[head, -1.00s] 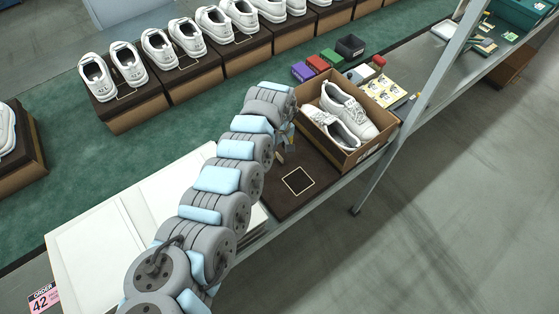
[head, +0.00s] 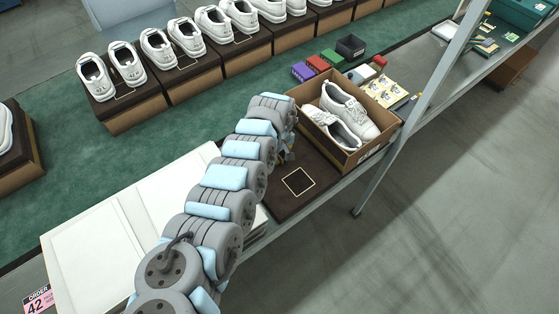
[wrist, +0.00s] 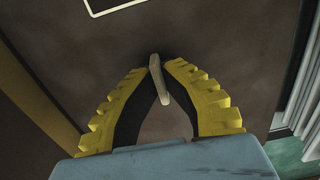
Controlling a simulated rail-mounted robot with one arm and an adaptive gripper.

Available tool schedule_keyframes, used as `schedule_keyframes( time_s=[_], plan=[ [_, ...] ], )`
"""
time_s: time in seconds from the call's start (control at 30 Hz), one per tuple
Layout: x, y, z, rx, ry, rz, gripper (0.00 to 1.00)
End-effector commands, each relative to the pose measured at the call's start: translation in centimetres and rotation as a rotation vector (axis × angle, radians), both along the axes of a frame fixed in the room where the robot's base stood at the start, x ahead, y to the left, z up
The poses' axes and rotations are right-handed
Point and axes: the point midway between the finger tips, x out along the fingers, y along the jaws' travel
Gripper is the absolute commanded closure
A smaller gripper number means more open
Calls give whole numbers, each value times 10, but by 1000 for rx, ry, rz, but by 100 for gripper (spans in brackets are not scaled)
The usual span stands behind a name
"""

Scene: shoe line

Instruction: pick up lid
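The lid (head: 300,181) is a flat dark-brown panel with a pale square outline, lying beside the open shoebox (head: 372,152). It fills most of the wrist view (wrist: 235,50), with part of the outline at the top. My gripper (wrist: 159,68) is over the lid, its yellow fingers closed together at the tips around a thin tan tab (wrist: 158,84). The tab seems to stand up from the lid; its lower end shows between the fingers. In the head view my gripper (head: 286,156) is mostly hidden behind my arm.
White shoes (head: 345,113) sit in the open box. Small coloured boxes (head: 311,66) and a sticker sheet (head: 384,89) lie behind it. White panels (head: 90,240) lie at the left. A metal post (head: 420,115) stands to the right. Shoes on boxes (head: 190,70) line the back.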

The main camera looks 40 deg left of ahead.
Motion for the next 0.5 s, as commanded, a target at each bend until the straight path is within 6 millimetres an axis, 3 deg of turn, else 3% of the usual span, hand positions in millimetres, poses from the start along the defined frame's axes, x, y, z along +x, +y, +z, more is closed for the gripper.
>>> schedule_keyframes(
  time_s=[0.37, 0.5],
  plan=[
    [0, 0, 0, 0, 0, 0, 100],
    [0, 1, 8, 0, -1, 1, 100]
  ],
)
